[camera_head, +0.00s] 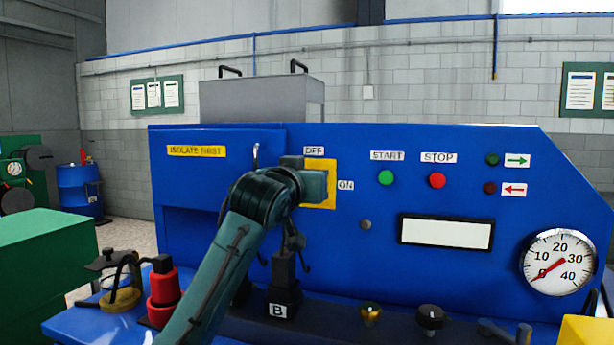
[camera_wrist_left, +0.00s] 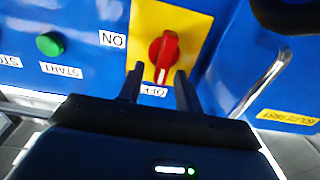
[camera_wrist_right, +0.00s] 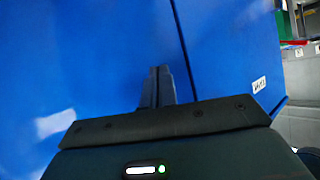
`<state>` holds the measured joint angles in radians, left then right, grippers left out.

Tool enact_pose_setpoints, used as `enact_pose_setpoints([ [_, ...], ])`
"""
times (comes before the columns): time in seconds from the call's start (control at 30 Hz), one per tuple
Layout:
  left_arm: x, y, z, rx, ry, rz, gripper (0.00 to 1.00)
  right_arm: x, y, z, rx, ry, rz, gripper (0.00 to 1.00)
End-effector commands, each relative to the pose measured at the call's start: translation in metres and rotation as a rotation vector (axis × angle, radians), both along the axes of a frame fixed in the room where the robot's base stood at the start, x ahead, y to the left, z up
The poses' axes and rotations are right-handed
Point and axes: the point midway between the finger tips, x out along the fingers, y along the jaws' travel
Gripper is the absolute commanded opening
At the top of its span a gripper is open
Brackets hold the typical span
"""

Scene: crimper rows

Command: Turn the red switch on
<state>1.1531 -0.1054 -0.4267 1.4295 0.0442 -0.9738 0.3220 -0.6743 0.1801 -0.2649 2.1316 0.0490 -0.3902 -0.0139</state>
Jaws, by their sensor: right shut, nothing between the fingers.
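The red switch (camera_wrist_left: 164,52) is a rotary knob on a yellow plate (camera_wrist_left: 190,22), seen upside down in the left wrist view. Its handle lies roughly in line with the OFF label (camera_wrist_left: 153,91); the ON label (camera_wrist_left: 113,39) is to one side. My left gripper (camera_wrist_left: 159,82) is open, with its fingertips straddling the OFF side close to the knob; contact cannot be told. In the head view, my left gripper (camera_head: 312,186) covers the knob and part of the yellow plate (camera_head: 329,166). My right gripper (camera_wrist_right: 158,86) is shut and empty before a blue surface.
The blue panel (camera_head: 430,280) also bears a green START button (camera_head: 386,178), a red STOP button (camera_head: 437,181) and a gauge (camera_head: 559,263). A metal handle (camera_wrist_left: 262,82) stands out beside the switch. A red bottle-like object (camera_head: 163,286) and black block B (camera_head: 283,300) stand below.

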Motion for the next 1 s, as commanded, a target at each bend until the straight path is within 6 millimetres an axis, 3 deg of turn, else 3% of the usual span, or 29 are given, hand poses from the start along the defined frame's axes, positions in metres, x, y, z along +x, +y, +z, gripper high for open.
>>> enact_pose_setpoints([
  [0.07,0.000,0.000,0.000,0.000,0.000,0.000,0.33,0.000,0.000,0.000,-0.001,0.000,0.000,0.00],
  [0.47,0.000,0.000,0.000,0.000,0.000,0.000,0.00,0.000,0.000,-0.001,-0.003,0.000,0.003,0.00],
  [1.0,-0.001,-0.001,0.003,0.086,-0.029,0.001,0.00,0.001,-0.001,0.009,-0.018,-0.003,0.006,0.00],
])
